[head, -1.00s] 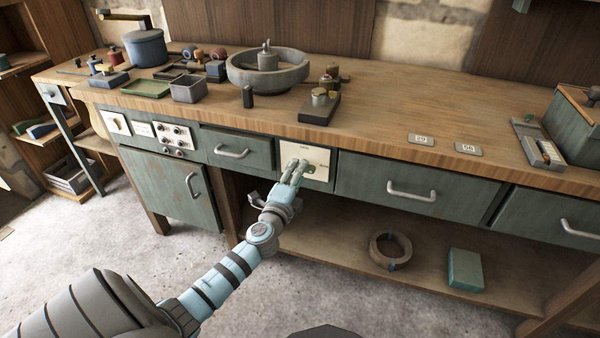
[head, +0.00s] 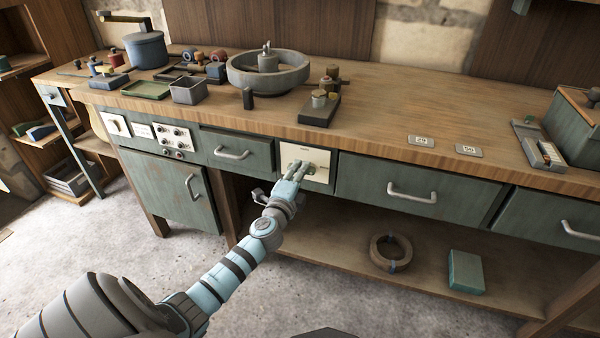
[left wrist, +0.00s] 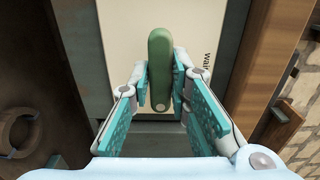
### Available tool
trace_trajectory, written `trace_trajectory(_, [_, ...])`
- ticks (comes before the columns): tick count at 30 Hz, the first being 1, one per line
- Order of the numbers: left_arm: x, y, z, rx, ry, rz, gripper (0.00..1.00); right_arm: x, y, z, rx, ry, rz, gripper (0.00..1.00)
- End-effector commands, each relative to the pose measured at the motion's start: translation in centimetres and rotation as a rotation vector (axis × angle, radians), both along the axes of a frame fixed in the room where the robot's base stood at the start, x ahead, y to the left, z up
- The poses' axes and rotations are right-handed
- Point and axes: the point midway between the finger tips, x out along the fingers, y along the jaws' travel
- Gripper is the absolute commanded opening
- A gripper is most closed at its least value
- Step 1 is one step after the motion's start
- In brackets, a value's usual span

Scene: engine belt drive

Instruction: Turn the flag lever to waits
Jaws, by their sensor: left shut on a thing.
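The flag lever is a green, round-ended bar (left wrist: 160,62) on a cream plate (left wrist: 118,22) in the left wrist view. In the head view the plate (head: 322,158) is set in the bench front, between two drawers. My left gripper (head: 298,168) reaches it from below and covers most of the lever there. In the left wrist view the two fingers of my left gripper (left wrist: 167,92) stand on either side of the lever's near end, shut on it. A partly cut-off label beginning "wai" (left wrist: 207,66) is on the plate, right of the lever. My right gripper is not in view.
The wooden bench top (head: 400,115) overhangs the plate. Drawer handles (head: 411,192) stick out to both sides. A switch panel (head: 172,137) is further left. A brown ring (head: 378,262) and a green box (head: 465,270) lie on the lower shelf.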

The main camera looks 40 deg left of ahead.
Motion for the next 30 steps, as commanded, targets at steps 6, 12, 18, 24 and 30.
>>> trace_trajectory(6, [0.0,0.0,-0.1,-0.078,-0.029,0.0,0.0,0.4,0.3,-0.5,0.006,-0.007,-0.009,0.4])
trace_trajectory(12, [0.0,0.0,-0.2,-0.216,-0.077,-0.001,0.0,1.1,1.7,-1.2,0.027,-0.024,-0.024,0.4])
trace_trajectory(18, [0.0,0.0,-0.2,-0.39,-0.138,-0.001,0.0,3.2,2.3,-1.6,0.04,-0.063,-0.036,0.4])
trace_trajectory(24, [0.0,0.0,-0.2,-0.57,-0.201,0.0,0.0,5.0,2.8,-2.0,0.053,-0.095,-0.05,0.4])
trace_trajectory(30, [0.0,0.0,-0.2,-0.749,-0.263,0.0,0.0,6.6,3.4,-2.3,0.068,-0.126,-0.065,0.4])
